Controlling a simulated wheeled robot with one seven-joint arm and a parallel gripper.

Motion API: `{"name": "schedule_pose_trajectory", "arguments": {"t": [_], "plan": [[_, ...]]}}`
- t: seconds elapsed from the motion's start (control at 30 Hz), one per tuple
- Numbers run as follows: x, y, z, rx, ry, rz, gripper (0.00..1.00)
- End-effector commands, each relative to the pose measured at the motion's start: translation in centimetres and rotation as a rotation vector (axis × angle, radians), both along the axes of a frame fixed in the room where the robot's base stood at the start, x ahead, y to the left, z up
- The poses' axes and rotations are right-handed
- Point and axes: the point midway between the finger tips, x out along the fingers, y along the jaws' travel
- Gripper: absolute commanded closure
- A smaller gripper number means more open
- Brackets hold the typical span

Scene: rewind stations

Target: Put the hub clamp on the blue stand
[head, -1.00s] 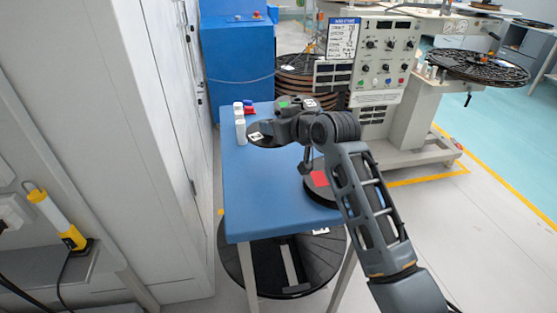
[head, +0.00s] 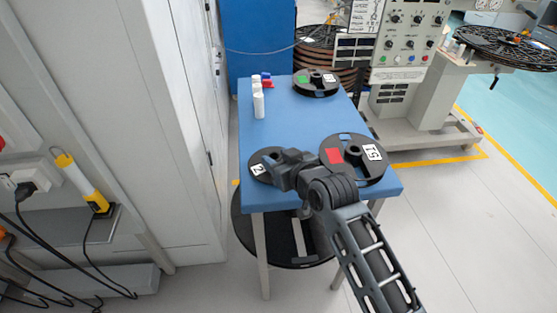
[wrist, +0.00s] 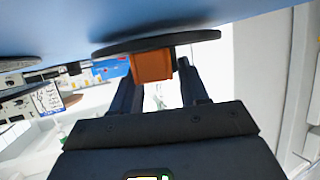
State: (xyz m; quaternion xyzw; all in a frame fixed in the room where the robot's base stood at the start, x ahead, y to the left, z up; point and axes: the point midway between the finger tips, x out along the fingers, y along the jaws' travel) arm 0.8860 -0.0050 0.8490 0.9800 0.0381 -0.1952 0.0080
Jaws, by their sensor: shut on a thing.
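The thing in my gripper (head: 284,167) is a flat black disc with a white label marked 2 (head: 258,168), which I take for the hub clamp. In the wrist view an orange block (wrist: 152,66) on this disc (wrist: 205,38) sits between the fingers of my gripper (wrist: 156,78), which are shut on it. The disc is level, at the front left of the blue stand (head: 300,125), a table with a blue top. The blue top also fills the upper wrist view (wrist: 240,12). I cannot tell whether the disc touches it.
A black reel with a red patch (head: 372,172) lies close to the right of the held disc. Another with a green patch (head: 316,92) lies at the back. White cylinders (head: 258,104) stand along the left edge. The middle of the top is clear.

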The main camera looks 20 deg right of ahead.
Motion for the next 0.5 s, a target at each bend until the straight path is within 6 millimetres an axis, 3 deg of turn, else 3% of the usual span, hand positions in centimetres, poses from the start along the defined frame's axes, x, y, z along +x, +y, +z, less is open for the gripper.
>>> {"name": "schedule_pose_trajectory", "arguments": {"t": [0.43,0.47,0.5], "plan": [[0.03,0.0,-0.87,0.001,-0.003,0.0,0.98],[0.0,0.0,-0.95,0.001,-0.001,0.0,0.55],[0.01,-0.01,-0.87,0.001,-0.001,0.0,0.51]]}}
